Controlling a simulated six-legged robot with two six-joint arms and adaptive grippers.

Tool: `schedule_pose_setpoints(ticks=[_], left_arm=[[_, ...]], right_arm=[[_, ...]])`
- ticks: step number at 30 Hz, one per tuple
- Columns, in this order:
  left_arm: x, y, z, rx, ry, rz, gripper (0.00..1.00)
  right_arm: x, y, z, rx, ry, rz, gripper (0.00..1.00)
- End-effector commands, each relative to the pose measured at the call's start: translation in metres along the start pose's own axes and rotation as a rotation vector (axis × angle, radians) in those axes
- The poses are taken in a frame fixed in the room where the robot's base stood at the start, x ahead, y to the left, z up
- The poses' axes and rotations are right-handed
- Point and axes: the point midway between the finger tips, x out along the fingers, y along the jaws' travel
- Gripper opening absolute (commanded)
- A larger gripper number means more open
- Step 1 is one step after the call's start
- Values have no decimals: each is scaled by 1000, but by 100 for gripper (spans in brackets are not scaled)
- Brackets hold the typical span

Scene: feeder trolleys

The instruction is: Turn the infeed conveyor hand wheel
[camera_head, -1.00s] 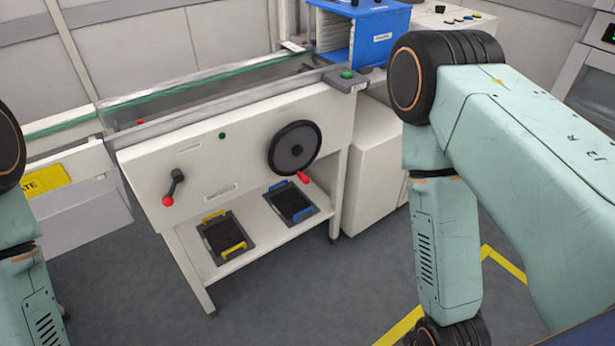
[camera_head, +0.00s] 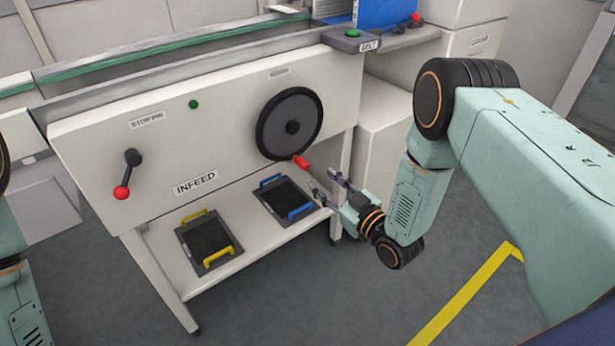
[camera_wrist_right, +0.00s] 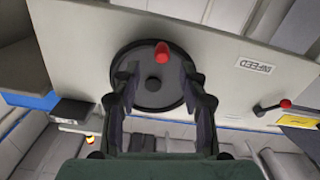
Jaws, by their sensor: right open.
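The hand wheel (camera_head: 289,124) is a dark disc on the white front panel marked INFEED. Its red handle (camera_head: 301,162) sticks out at the wheel's lower edge. My right gripper (camera_head: 323,183) is open and empty, just to the lower right of the red handle and apart from it. In the right wrist view the wheel (camera_wrist_right: 148,57) lies ahead, with the red handle (camera_wrist_right: 161,52) beyond the tips of the open fingers (camera_wrist_right: 157,75). Part of my left arm shows at the left edge of the head view; its gripper is out of frame.
A crank with a red knob (camera_head: 122,193) is on the panel's left. A green button (camera_head: 194,104) sits above. Two dark trays, one with yellow handles (camera_head: 208,243) and one with blue handles (camera_head: 285,199), lie on the shelf below. A belt box (camera_head: 353,40) stands at the top right.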

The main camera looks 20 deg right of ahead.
Motion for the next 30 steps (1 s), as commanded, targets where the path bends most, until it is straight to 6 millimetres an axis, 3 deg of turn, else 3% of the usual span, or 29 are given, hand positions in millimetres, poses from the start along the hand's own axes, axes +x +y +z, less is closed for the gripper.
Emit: schedule_pose_setpoints(ticks=[18,28,30], left_arm=[[28,0,0,-1,0,0,40],[28,0,0,0,0,0,40],[28,0,0,-1,0,0,40]], right_arm=[[72,1,-2,-5,14,-3,43],[79,2,-3,-3,12,-2,43],[79,2,-3,-3,12,-2,39]])
